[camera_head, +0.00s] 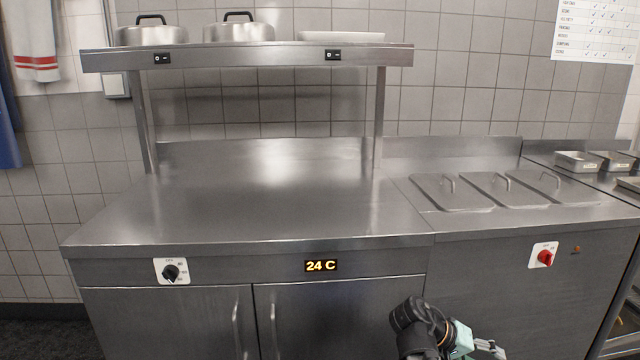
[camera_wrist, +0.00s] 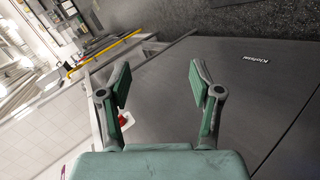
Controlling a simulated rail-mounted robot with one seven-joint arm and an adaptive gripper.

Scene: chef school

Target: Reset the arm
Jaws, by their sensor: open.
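My gripper shows in the wrist view (camera_wrist: 160,90) with its two green-padded fingers spread wide apart and nothing between them. In the head view my arm's end shows at the bottom right of centre, in front of the steel cabinet front (camera_head: 480,290) and below the level of the worktop. The tip of my gripper is only partly seen there, near the bottom edge.
A bare steel worktop (camera_head: 270,210) spans the middle, under a shelf (camera_head: 250,56) with two lidded pots (camera_head: 239,30). Lidded wells (camera_head: 500,190) lie at its right. Cabinet doors carry upright handles (camera_head: 274,330). A red knob (camera_head: 545,258) sits at the right.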

